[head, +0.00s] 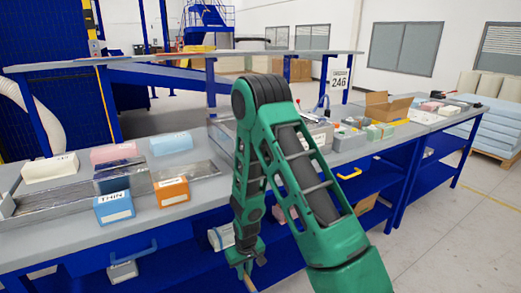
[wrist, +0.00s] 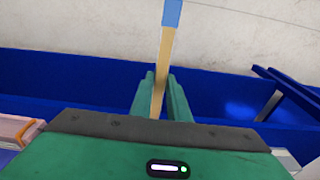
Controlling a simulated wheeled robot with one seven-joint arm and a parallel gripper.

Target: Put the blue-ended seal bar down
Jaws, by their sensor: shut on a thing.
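The seal bar (wrist: 160,62) is a narrow tan strip with a blue end. In the wrist view it stands out past the fingers, blue end away from me. My gripper (wrist: 159,88) is shut on it, with a green finger on each side. In the head view my gripper (head: 245,262) hangs low in front of the bench, below the grey top. A short tan piece of the bar (head: 250,283) shows under it; the blue end cannot be made out there.
The grey bench top (head: 80,242) carries an orange box (head: 172,191), a blue box (head: 114,207) marked THIN, and a white block (head: 50,168). An open cardboard box (head: 388,105) stands farther right. Blue shelves lie below. Floor (head: 465,225) at the right is clear.

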